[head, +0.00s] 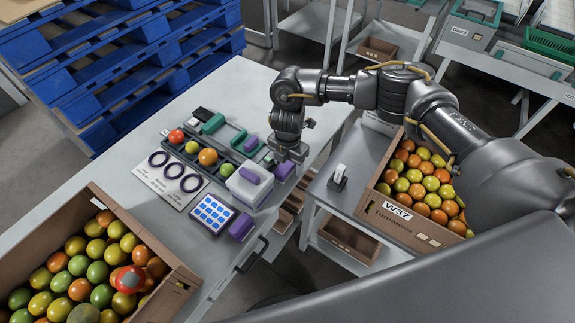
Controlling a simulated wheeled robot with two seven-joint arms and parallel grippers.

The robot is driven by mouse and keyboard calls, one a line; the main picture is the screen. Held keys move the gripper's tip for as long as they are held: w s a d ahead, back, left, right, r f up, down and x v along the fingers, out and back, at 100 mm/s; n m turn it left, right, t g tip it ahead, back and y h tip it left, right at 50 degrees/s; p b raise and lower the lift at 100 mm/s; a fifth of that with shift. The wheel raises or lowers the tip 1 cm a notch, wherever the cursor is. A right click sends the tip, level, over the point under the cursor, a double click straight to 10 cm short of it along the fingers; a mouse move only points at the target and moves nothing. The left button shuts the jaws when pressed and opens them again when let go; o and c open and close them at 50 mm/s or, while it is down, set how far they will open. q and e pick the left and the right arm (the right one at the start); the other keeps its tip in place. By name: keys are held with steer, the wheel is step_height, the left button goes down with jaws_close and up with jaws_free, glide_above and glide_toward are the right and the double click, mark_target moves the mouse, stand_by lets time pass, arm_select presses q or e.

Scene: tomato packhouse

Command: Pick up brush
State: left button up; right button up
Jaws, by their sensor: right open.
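No thing shows clearly as a brush at this size. Small purple pieces lie on the grey table (125,160); one purple piece (285,171) is at the table's right edge, just below my right gripper (290,155). The gripper points down and is open; whether its fingers reach around that piece I cannot tell. Another purple piece (250,142) lies behind the white box (246,190), and one more (241,226) near the front edge. My left gripper is not in view.
A sizing rail with tomatoes (208,157) and a ring card (165,178) lie left of the gripper. Tomato crates stand at front left (150,240) and right (400,212). Blue pallets (130,60) are behind.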

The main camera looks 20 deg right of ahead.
mark_target(288, 163)
steer(key=shift+f, duration=0.25)
steer(key=c, duration=1.1)
steer(key=shift+r, duration=0.15)
step_height(288, 163, up, 10)
steer(key=shift+f, duration=0.1)
